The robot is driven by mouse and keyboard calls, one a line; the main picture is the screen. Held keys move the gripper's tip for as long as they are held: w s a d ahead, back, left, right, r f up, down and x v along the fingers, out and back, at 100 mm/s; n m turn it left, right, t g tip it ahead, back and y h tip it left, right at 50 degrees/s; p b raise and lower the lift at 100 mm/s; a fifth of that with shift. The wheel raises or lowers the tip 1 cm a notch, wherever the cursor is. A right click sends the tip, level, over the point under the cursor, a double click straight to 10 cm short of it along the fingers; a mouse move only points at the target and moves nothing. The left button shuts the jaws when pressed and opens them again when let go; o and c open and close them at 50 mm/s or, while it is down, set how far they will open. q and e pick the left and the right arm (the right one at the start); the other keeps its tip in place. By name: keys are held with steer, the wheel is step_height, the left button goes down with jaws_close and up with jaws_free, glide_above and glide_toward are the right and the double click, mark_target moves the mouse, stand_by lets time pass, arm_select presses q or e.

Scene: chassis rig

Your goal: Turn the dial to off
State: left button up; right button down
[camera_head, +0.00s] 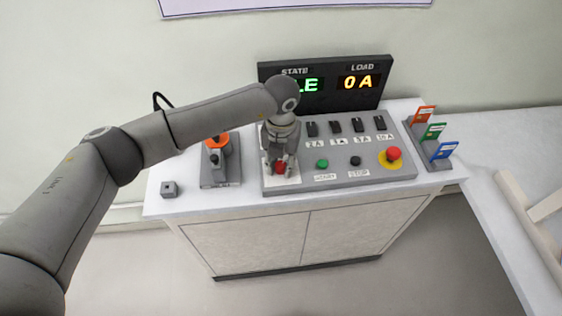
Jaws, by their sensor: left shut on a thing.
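The dial is a small red knob (280,169) on a white plate at the left end of the grey control panel (340,181). My left gripper (279,162) comes down over it from above, its fingers shut around the red knob. The gripper hides most of the dial, so its pointer and marks cannot be read. The black display (325,95) behind shows a green STATE word, partly hidden by my wrist and ending in "LE", and a yellow LOAD reading of "0 A". My right gripper is not in view.
The panel carries several black switches (335,128), a green button (322,163), a black button (355,160) and a red mushroom button (393,153). Coloured tags (434,131) stand right.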

arm_select(q)
steer(key=n+b, duration=0.2)
steer(key=n, duration=0.1)
steer(key=shift+n, duration=0.4)
steer(key=n+b, duration=0.1)
steer(key=n, duration=0.3)
steer(key=shift+b, duration=0.35)
steer(key=n+b, duration=0.1)
steer(key=n, duration=0.4)
steer(key=n+b, duration=0.1)
steer(key=n, duration=0.3)
steer(key=shift+n, duration=0.3)
steer(key=o, duration=1.1)
steer(key=shift+c, duration=0.2)
